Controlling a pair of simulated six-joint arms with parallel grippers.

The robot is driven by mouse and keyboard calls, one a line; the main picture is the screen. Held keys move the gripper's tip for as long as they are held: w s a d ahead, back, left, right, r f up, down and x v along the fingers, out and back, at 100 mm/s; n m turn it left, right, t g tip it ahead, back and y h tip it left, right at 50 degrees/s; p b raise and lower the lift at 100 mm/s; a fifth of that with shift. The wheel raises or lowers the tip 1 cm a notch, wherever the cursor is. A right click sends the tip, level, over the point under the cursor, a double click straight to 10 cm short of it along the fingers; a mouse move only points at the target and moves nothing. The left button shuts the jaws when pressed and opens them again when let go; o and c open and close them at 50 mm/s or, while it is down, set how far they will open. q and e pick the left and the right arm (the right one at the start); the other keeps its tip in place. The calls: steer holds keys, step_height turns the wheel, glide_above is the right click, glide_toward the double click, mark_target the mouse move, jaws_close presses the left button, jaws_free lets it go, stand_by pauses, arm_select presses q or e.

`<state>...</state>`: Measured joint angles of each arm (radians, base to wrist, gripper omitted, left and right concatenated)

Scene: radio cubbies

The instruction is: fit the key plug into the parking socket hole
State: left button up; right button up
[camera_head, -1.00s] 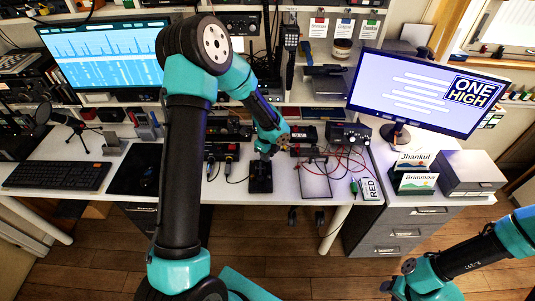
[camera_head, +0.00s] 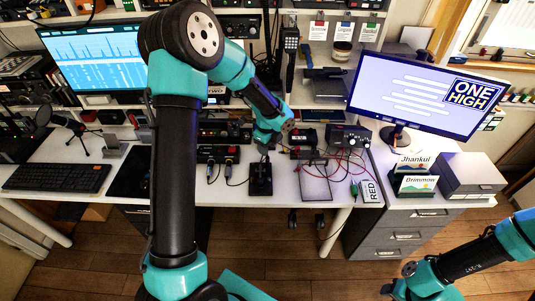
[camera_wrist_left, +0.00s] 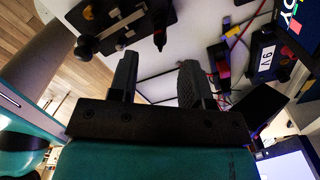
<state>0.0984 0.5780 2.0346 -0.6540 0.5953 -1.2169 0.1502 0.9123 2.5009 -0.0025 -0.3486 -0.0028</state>
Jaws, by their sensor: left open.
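My left gripper (camera_head: 264,153) is over the desk, just above and behind a black base with knobs (camera_head: 260,182), which looks like the key. In the left wrist view the gripper (camera_wrist_left: 158,62) is open, with nothing between its fingers. The black base (camera_wrist_left: 127,32) shows there beyond the fingertips, with round metal knobs. Two cabled plugs (camera_head: 210,162) sit at the front of a black unit, left of the gripper. I cannot tell which is the key plug, nor make out the parking socket hole. My right gripper (camera_head: 402,288) is low at right, its fingers unclear.
A 9V box (camera_wrist_left: 267,58) shows in the wrist view. A monitor (camera_head: 425,92) stands at right.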

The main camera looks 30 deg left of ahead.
arm_select(q)
step_height(320, 180, up, 12)
steer(key=shift+f, duration=0.25)
stand_by(0.8)
